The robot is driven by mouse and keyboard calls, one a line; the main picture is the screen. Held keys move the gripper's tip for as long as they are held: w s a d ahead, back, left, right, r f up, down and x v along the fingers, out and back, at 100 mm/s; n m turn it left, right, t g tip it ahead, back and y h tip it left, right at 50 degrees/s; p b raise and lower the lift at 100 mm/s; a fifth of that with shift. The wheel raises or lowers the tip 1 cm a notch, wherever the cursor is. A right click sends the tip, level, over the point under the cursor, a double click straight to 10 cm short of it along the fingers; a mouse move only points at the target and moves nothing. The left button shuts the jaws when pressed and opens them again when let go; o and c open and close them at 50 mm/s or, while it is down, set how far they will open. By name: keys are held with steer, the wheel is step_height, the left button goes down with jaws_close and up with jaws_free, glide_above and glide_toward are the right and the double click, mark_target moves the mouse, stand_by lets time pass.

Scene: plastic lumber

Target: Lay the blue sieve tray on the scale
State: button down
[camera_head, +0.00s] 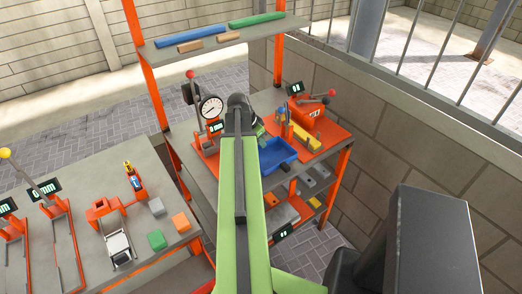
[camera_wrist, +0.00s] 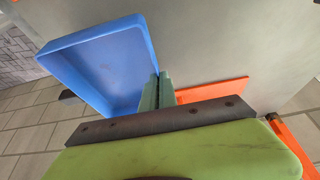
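The blue sieve tray (camera_head: 276,156) is at the front of the rack's middle shelf, beside an orange mat, in the head view. In the wrist view the tray (camera_wrist: 110,65) is shallow, looks empty and fills the upper left. My gripper (camera_wrist: 157,91) has its two green fingers closed on either side of the tray's right wall. In the head view my arm mostly hides the gripper. I cannot tell whether the tray touches the shelf. A flat device with an orange front and lit display, perhaps the scale (camera_head: 282,234), sits lower on the rack, partly behind my arm.
A dial gauge press (camera_head: 211,108) stands left of the tray. An orange machine with a lever (camera_head: 308,112) stands behind it on the orange mat (camera_head: 325,137). Orange posts frame the rack. A bench (camera_head: 75,190) with tools and blocks is at left; a wall is at right.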

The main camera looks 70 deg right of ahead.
mark_target(261, 149)
step_height(261, 149, down, 3)
steer(key=shift+f+b, duration=0.2)
steer(key=shift+b, duration=0.85)
steer(key=shift+r, duration=0.3)
steer(key=shift+f, duration=0.25)
steer(key=c, duration=1.7)
jaws_free()
steer(key=shift+r, duration=0.1)
steer(key=p+v, duration=1.1)
steer(key=shift+r, duration=0.4)
steer(key=shift+w+a+r+p, duration=0.1)
steer(key=shift+a+r+p, duration=0.05)
steer(key=shift+r+p, duration=0.25)
steer(key=shift+f, duration=0.15)
